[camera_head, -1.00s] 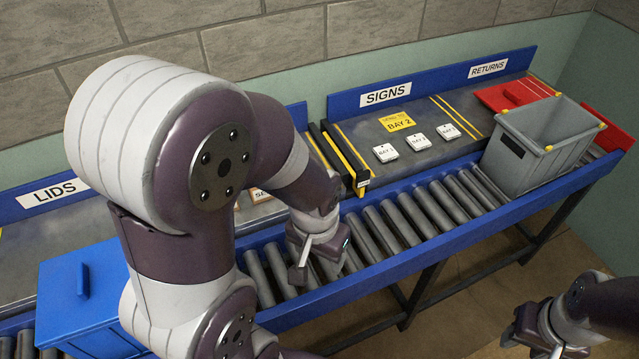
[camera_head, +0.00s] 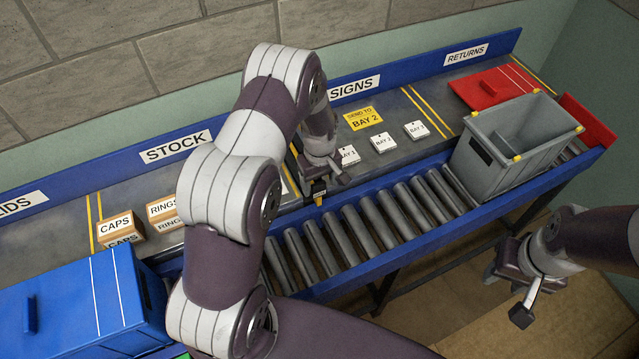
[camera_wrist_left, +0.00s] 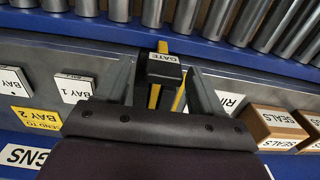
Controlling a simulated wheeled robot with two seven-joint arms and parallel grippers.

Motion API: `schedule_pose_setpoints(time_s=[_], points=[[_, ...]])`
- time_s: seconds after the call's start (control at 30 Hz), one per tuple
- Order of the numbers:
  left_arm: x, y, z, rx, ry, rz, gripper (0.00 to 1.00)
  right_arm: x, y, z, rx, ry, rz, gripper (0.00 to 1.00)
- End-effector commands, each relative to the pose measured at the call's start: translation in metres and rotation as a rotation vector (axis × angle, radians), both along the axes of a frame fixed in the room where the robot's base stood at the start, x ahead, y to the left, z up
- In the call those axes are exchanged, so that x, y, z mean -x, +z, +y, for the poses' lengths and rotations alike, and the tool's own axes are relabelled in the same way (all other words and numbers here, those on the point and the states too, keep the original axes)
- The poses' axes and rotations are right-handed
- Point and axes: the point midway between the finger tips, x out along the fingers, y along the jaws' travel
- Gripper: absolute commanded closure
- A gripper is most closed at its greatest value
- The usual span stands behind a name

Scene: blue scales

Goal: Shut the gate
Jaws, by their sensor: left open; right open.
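The gate is a black and yellow bar with a white GATE label. Its end (camera_head: 319,190) shows at the shelf's front edge by the roller conveyor in the head view; the rest is hidden behind my left arm. In the left wrist view the labelled black end of the gate (camera_wrist_left: 164,72) lies between the two open fingers of my left gripper (camera_wrist_left: 165,82). I cannot tell if either finger touches it. My left gripper (camera_head: 325,178) is over the gate in the head view. My right gripper (camera_head: 507,292) is open and empty, in front of the conveyor at the right.
A grey crate (camera_head: 470,181) stands on the rollers at the right, a blue bin (camera_head: 110,300) at the left. The rollers (camera_head: 345,232) between are clear. BAY tags (camera_head: 383,142) and a yellow sign (camera_head: 364,118) lie right of the gate, CAPS (camera_head: 121,226) and RINGS boxes left.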

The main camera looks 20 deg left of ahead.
Motion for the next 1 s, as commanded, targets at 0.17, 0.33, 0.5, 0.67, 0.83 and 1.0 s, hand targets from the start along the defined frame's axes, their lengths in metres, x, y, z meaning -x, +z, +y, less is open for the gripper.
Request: schedule_pose_setpoints(time_s=[0.17, 0.33, 0.5, 0.67, 0.83, 1.0], points=[[0.001, -0.020, 0.000, 0.000, 0.000, 0.003, 0.32, 0.000, 0.004, 0.000, 0.000, 0.000, 0.000, 0.57], [0.000, -0.025, 0.000, 0.000, -0.001, -0.001, 0.32, 0.000, 0.004, 0.000, 0.000, 0.000, 0.000, 0.57], [0.000, -0.025, 0.000, 0.000, -0.001, -0.001, 0.32, 0.000, 0.004, 0.000, 0.000, 0.000, 0.000, 0.57], [0.000, -0.025, 0.000, 0.000, -0.001, -0.001, 0.84, 0.000, 0.004, 0.000, 0.000, 0.000, 0.000, 0.57], [0.000, -0.024, 0.000, 0.000, -0.001, -0.001, 1.00, 0.000, 0.004, 0.000, 0.000, 0.000, 0.000, 0.57], [0.004, -0.024, -0.005, 0.000, -0.002, 0.000, 1.00, 0.000, 0.005, 0.000, 0.000, 0.000, 0.000, 0.57]])
